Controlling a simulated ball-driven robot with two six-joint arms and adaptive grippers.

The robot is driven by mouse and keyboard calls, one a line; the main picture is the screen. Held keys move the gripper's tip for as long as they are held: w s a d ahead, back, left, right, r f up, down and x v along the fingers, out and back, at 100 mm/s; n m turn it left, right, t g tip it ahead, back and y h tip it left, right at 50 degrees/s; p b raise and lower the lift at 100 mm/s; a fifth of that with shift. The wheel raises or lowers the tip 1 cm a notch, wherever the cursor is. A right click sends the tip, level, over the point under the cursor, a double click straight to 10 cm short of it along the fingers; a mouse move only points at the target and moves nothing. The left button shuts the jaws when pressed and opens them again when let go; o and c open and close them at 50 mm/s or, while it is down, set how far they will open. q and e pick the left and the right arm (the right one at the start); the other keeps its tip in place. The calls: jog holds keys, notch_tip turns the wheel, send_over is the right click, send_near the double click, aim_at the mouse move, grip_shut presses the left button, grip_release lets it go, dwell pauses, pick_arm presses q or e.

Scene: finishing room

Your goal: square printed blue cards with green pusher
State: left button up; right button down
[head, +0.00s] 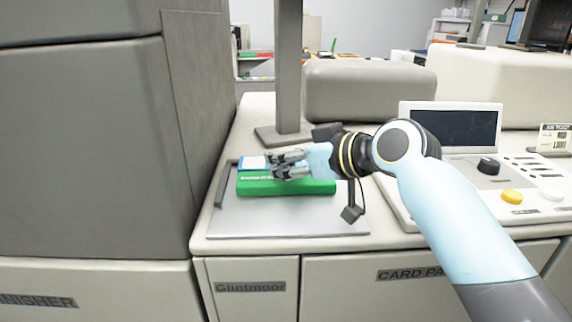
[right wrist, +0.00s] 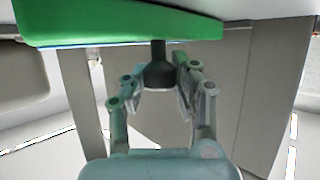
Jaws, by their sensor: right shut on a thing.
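The green pusher (head: 300,187) is a long green bar with white lettering, lying across the grey tray plate (head: 290,222). In the right wrist view the green bar (right wrist: 110,27) fills the top, and a dark knob (right wrist: 158,72) sticks out from it. My right gripper (head: 272,165) is shut on this knob; its fingers (right wrist: 165,80) stand on either side of it. The printed blue cards (head: 250,161) show as a blue edge with a white top, just behind the bar's left half. The gripper hides part of them. My left gripper is not in view.
A dark raised stop (head: 222,188) runs along the plate's left side. A grey post (head: 288,75) stands behind the plate. A control panel with a screen (head: 455,130) is at the right. The tall grey cabinet (head: 85,150) bounds the left. The plate's front is bare.

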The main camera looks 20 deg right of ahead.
jog(key=shift+r, duration=0.1)
jog(key=c, duration=1)
grip_release()
jog(key=shift+d, duration=0.1)
jog(key=v, duration=1.1)
jog(key=shift+s+d, duration=0.2)
jog(key=shift+s, duration=0.15)
